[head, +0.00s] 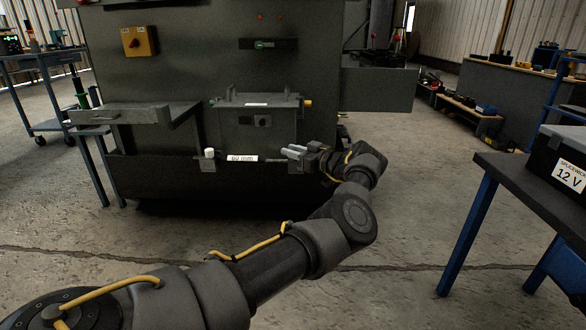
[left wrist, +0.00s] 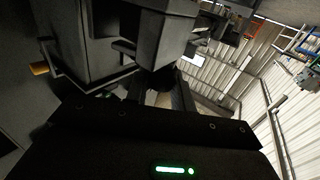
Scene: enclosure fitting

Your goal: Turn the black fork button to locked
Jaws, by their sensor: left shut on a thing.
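My left gripper (head: 290,151) is at the front of the grey machine, by the right end of the bar with the "60 mm" label (head: 242,158). It is shut on a small dark thing, mostly hidden by the fingers; I cannot tell for certain that it is the black fork button. In the left wrist view the fingers (left wrist: 160,98) reach to just under a grey block (left wrist: 158,35). A grey box-like fitting (head: 235,132) with small dark parts on its face sits just above the bar. My right gripper is not in view.
A white knob (head: 210,153) stands at the bar's left end. A grey shelf (head: 140,113) juts out at the left of the machine (head: 200,70). A dark workbench (head: 510,172) stands at the right. The floor between is clear.

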